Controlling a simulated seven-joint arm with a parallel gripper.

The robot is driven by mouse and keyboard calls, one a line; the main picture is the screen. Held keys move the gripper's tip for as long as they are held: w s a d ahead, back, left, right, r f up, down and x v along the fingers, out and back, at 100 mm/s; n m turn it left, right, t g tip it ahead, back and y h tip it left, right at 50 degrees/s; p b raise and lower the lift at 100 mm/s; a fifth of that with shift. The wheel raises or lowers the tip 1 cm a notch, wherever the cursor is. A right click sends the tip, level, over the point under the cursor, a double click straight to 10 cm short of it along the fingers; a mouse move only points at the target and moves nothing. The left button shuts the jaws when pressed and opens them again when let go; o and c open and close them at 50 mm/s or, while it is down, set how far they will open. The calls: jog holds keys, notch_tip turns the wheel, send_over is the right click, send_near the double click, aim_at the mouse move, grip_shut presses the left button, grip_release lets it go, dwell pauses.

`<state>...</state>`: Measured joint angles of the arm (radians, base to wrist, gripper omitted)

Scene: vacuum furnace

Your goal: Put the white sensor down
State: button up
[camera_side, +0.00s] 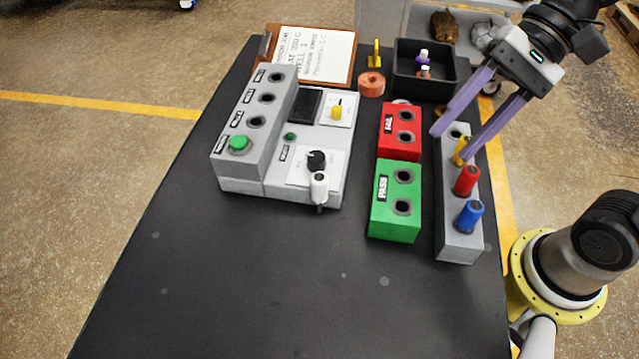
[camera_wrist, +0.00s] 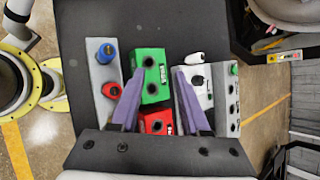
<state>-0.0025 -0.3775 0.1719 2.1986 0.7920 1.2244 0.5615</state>
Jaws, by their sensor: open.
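The white sensor (camera_side: 319,187) is a short white cylinder with a dark tip, at the front edge of the grey-white control box (camera_side: 335,160), just below its black knob. I cannot tell whether it is seated or only resting there. It also shows in the wrist view (camera_wrist: 194,57). My gripper (camera_side: 451,146) is open and empty, with its purple fingers above the far part of the grey rack, well to the right of the white sensor. In the wrist view its fingertips (camera_wrist: 158,72) appear either side of the green PASS block (camera_wrist: 150,64).
The grey rack (camera_side: 459,243) holds yellow, red (camera_side: 466,181) and blue (camera_side: 469,216) sensors. The red FAIL block (camera_side: 393,147) and PASS block have empty holes. A black bin (camera_side: 402,90), copper coil (camera_side: 371,85) and clipboard (camera_side: 315,50) are at the back. The front table is clear.

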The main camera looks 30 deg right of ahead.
jog(key=w+a+f+m+g+y, duration=0.1)
jog(key=w+a+m+g+y, duration=0.1)
jog(key=w+a+m+y, duration=0.45)
jog(key=h, duration=0.2)
send_near(313, 193)
jog(key=shift+y, duration=0.25)
jog(key=x, duration=0.6)
jog(key=shift+w+a, duration=0.1)
jog(key=shift+a, duration=0.25)
jog(key=shift+f+x, duration=0.2)
jog(key=shift+x, duration=1.15)
jog(key=shift+f+x, duration=0.2)
jog(key=shift+x, duration=1.15)
jog(key=shift+d, duration=0.2)
grip_shut()
